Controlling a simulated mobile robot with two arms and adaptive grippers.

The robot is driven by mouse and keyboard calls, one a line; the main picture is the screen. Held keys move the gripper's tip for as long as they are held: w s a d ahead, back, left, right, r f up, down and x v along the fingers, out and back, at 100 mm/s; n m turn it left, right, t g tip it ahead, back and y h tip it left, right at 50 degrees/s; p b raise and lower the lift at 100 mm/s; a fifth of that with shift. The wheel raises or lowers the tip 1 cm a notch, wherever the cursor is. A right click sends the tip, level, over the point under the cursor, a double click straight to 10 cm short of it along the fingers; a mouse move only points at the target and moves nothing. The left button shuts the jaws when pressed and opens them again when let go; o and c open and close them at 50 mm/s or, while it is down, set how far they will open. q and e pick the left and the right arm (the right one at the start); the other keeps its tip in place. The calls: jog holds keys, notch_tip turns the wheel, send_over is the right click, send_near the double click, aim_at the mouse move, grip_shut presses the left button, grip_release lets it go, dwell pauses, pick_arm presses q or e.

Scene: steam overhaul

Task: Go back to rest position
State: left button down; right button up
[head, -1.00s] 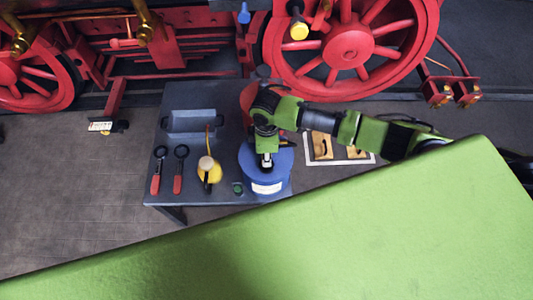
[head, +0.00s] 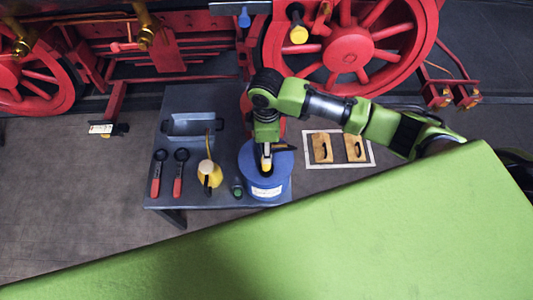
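My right arm comes in from the right, and its gripper (head: 266,160) points down over the blue drum (head: 252,185) at the table's right front corner. A small pale yellow piece shows at the gripper's tip. I cannot tell whether the gripper holds it or whether the fingers are open. The gripper hides part of the drum's top. My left gripper is not in view.
The dark table (head: 220,100) bears a grey tray (head: 190,127), two red-handled tools (head: 155,180) (head: 178,180) and a yellow oil can (head: 209,174). Two wooden blocks (head: 322,148) (head: 356,148) lie in a white-framed floor area. Red locomotive wheels (head: 348,45) stand behind. A large green surface (head: 400,230) fills the front right.

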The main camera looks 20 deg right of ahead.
notch_tip(320, 180, up, 4)
jog(key=s+a+f+m+t+y, duration=0.1)
jog(key=s+a+m+t+y, duration=0.2)
jog(key=s+a, duration=0.45)
jog(key=s+d+m+h, duration=0.3)
jog(key=s+d+m, duration=0.75)
jog(key=d, duration=0.45)
notch_tip(320, 180, down, 29)
jog(key=s+b, duration=0.2)
jog(key=s+d+f+g+b, duration=0.2)
jog(key=s+f, duration=1.5)
jog(key=f, duration=0.1)
jog(key=shift+d+n, duration=0.4)
jog(key=shift+n, duration=0.05)
